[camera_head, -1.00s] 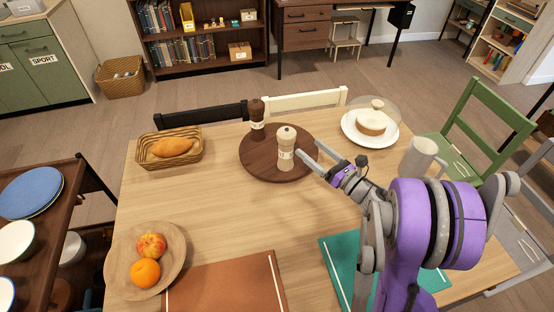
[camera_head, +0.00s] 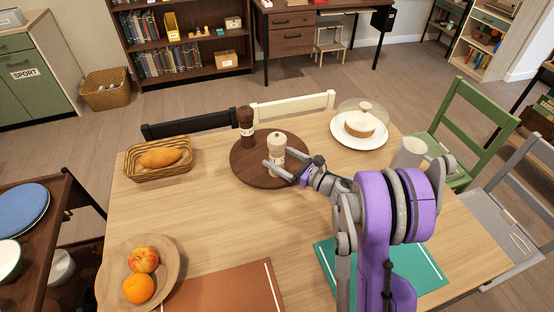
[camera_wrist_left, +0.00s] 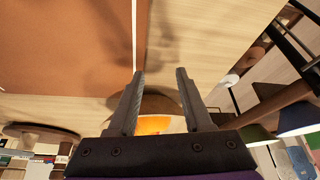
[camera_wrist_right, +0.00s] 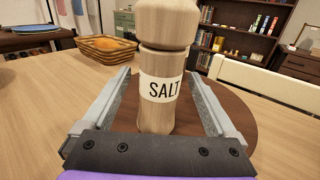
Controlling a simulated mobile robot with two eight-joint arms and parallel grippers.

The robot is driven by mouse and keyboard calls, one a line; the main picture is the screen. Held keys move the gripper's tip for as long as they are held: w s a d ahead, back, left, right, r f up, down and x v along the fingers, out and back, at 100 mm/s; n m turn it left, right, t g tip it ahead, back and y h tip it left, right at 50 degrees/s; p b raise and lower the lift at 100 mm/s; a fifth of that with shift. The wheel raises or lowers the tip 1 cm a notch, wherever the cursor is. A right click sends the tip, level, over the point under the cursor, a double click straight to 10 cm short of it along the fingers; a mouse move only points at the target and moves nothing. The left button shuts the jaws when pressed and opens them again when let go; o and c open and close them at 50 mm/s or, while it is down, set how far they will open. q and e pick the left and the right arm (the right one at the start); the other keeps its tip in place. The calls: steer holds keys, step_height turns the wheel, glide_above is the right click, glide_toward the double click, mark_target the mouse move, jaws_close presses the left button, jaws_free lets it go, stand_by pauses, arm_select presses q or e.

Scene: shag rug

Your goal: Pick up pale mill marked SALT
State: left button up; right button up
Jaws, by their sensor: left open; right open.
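The pale wooden mill (camera_head: 277,146) stands upright on the round dark wooden board (camera_head: 248,171). In the right wrist view the pale mill (camera_wrist_right: 158,112) carries a white label reading SALT. My right gripper (camera_head: 283,167) is open, with its fingers on either side of the mill's lower body. In the right wrist view the right gripper (camera_wrist_right: 160,85) shows a gap on each side of the mill. A dark brown mill (camera_head: 246,128) stands behind it on the board. My left gripper (camera_wrist_left: 158,75) is open and empty in the left wrist view; it is not seen in the head view.
A bread basket (camera_head: 158,172) stands left of the board. A cake plate (camera_head: 341,138) with a clear dome and a pale mug (camera_head: 409,153) stand to the right. A fruit bowl (camera_head: 165,257) and brown mat (camera_head: 215,293) lie at the front. The table middle is clear.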

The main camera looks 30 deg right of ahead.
steer(key=shift+x, duration=0.85)
steer(key=shift+s, duration=0.15)
jaws_close()
